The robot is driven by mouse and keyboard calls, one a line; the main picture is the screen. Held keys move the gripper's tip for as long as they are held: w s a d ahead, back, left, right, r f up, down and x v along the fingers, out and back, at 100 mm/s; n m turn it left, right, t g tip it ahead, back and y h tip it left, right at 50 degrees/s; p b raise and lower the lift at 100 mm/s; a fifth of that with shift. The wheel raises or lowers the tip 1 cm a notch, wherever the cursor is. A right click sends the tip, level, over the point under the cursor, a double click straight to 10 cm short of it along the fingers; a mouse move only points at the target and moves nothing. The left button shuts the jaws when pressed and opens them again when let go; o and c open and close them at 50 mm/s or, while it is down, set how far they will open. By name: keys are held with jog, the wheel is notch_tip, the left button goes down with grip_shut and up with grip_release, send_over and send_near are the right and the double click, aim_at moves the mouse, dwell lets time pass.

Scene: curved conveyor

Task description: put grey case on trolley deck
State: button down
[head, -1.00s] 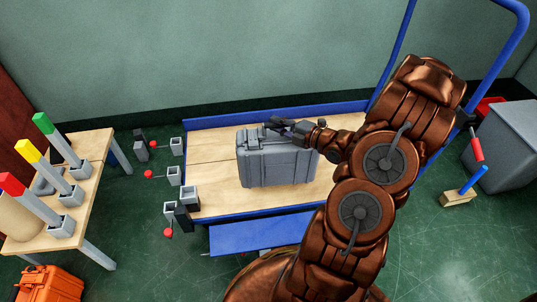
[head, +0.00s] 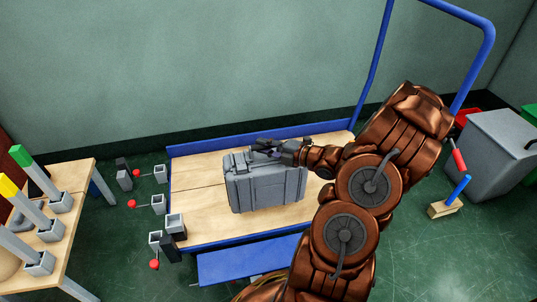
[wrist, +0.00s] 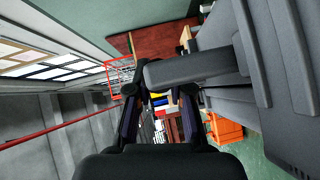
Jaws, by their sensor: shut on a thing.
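The grey case (head: 268,187) is upright at the middle of the wooden trolley deck (head: 200,205) in the head view. Whether its base touches the deck or hangs just above it, I cannot tell. My gripper (head: 265,150) is at the top of the case, shut on its handle. In the wrist view my gripper (wrist: 155,110) has its fingers around the grey handle (wrist: 190,68), and the case body (wrist: 275,80) fills the right side. The underside of the case is hidden.
A blue rail (head: 270,136) runs along the deck's back, and a blue push handle (head: 480,50) rises at the right. A table with coloured posts (head: 45,235) stands at left. A grey bin (head: 495,150) and a wooden block with a blue post (head: 445,208) are at right.

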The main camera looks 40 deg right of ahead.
jog(key=w+d+f+b, duration=0.3)
jog(key=w+f, duration=0.1)
jog(key=w, duration=0.5)
jog(key=shift+w, duration=0.35)
jog(key=shift+f, duration=0.2)
dwell(0.3)
jog(key=c, duration=1.1)
grip_release()
jog(key=shift+o, duration=0.2)
jog(key=shift+f, duration=0.1)
jog(key=shift+p+v, duration=1.65)
jog(key=shift+v, duration=4.4)
